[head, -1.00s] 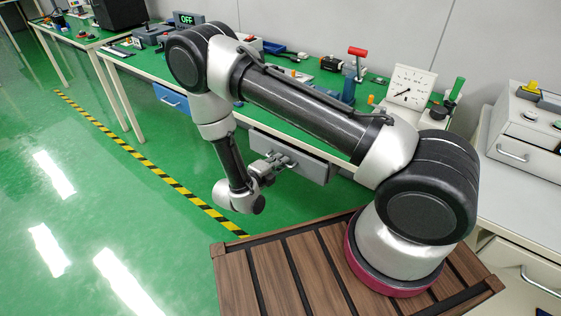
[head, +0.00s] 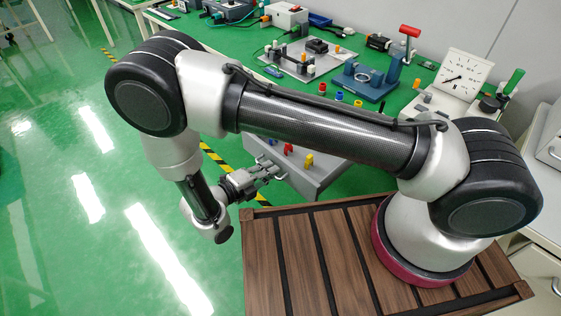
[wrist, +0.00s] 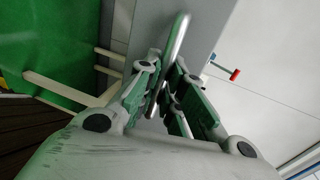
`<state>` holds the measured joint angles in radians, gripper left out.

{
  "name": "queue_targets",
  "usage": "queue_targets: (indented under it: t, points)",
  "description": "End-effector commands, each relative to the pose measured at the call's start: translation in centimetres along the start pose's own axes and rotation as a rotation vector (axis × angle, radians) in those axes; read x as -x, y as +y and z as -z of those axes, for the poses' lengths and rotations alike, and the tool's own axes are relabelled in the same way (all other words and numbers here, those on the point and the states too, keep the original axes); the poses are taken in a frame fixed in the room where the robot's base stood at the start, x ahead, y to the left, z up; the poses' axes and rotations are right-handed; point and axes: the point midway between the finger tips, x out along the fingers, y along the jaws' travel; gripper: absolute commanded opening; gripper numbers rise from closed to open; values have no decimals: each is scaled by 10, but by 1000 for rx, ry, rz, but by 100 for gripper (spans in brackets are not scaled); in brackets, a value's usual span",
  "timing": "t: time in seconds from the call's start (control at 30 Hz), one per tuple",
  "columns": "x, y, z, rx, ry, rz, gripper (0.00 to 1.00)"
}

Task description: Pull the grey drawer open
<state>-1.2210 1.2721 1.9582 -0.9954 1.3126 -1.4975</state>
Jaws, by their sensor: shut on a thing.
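The grey drawer (head: 318,181) stands pulled out from under the green-topped bench, and small red, blue and yellow pieces show inside it. My gripper (head: 272,172) is at the drawer's front, shut on its handle. In the wrist view the bar handle (wrist: 174,50) runs between the two fingers of my gripper (wrist: 168,98), with the grey drawer front (wrist: 148,30) behind it. The far part of the drawer is hidden behind my arm in the head view.
The green bench (head: 225,38) carries a plate with posts, a blue fixture (head: 365,82), a red-handled tool (head: 409,36) and a white dial gauge (head: 464,75). Green floor (head: 60,200) lies open at the left. A white cabinet stands at the right edge.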

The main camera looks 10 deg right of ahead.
Motion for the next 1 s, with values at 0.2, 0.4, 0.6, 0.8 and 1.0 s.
queue_targets:
  t: [0.2,0.4,0.6,0.8,1.0]
  points:
    - [17,4,-1,0,-2,-1,0]
    - [20,5,-1,-1,-2,-1,0]
    - [20,4,-1,-1,-3,-1,0]
    - [20,4,-1,-1,-2,-1,32]
    - [20,4,-1,0,-1,0,32]
